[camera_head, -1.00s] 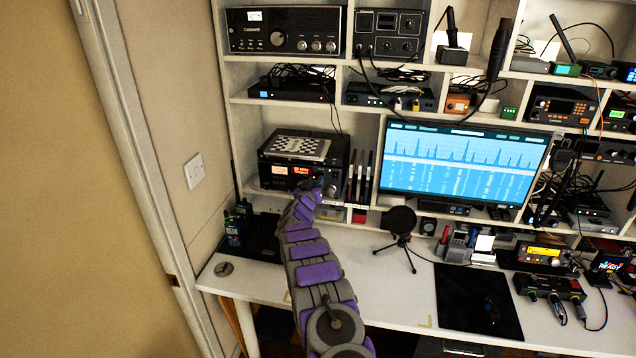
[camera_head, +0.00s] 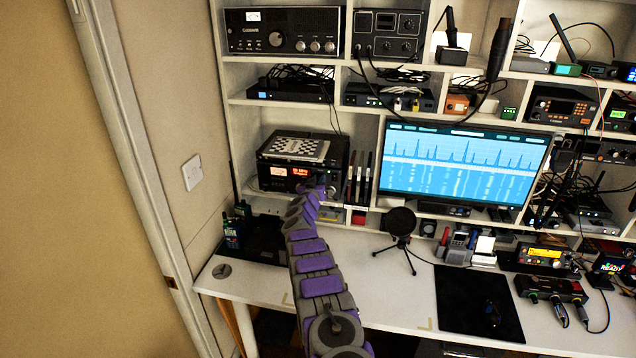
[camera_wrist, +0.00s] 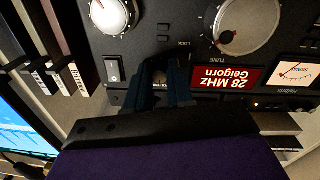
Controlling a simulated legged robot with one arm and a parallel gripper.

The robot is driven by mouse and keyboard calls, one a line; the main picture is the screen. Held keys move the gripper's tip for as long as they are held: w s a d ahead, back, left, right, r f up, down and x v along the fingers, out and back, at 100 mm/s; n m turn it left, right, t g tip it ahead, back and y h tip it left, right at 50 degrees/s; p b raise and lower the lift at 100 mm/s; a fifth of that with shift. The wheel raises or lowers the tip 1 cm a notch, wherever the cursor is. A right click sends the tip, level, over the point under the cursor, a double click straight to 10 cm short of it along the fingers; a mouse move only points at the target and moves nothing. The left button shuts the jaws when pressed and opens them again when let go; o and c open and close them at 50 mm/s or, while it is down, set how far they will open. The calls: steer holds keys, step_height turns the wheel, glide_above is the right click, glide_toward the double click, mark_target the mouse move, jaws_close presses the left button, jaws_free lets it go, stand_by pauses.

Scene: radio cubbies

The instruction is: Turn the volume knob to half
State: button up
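The black radio (camera_head: 283,177) sits in the lower left cubby. Its front appears upside down in the wrist view, with a red "28 MHz" display (camera_wrist: 225,78), a large grey tune knob (camera_wrist: 240,24) and a white-faced knob with a red mark (camera_wrist: 113,14). Which knob is the volume is not readable. My gripper (camera_wrist: 164,72) is at the panel between these knobs, beside a rocker switch (camera_wrist: 113,70). Its dark fingers stand a little apart with a small round part between them; whether they touch it is unclear. In the head view my gripper covers the radio's right front.
A microphone on a tripod (camera_head: 399,222) stands on the desk (camera_head: 365,292). Handheld radios (camera_head: 233,228) stand at the left.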

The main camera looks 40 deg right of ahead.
steer(key=shift+d, duration=0.1)
steer(key=c, duration=0.3)
steer(key=shift+f, duration=0.1)
jaws_close()
